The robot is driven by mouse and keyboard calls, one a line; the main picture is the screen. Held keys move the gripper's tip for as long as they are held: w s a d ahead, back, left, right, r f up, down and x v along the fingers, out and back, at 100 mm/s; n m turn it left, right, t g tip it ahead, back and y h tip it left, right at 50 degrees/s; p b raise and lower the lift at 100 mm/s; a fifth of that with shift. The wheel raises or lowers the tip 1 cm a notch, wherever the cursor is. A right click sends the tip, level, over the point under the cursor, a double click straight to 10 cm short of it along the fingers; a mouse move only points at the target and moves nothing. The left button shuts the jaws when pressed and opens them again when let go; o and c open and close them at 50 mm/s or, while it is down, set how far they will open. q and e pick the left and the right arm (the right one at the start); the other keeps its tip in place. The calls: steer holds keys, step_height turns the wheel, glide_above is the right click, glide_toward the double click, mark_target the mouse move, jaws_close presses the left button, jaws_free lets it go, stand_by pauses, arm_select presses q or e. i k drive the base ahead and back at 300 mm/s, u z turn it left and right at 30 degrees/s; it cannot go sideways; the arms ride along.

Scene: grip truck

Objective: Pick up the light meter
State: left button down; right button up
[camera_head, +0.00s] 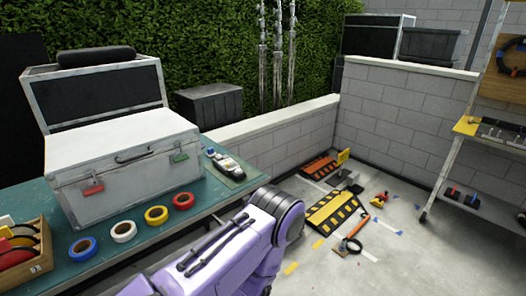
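A small white, dark and yellow handheld device (225,162), which looks like the light meter, lies on the far right corner of the green table (130,262). It is just right of the big white case, and nothing covers it. A purple arm link of mine with a dark ringed joint crosses the bottom middle, in front of the table's right edge. Neither of my grippers shows, so I cannot see their state.
A white hard case (125,165) fills much of the table. Blue (83,249), white, yellow and red tape rolls line its front. A wooden box (24,258) stands front left. Yellow-black ramps (336,211) lie on the floor. A shelf cart (485,133) stands at right.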

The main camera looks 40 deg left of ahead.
mark_target(221, 163)
steer(key=i, duration=2.2)
steer(key=u, duration=3.65)
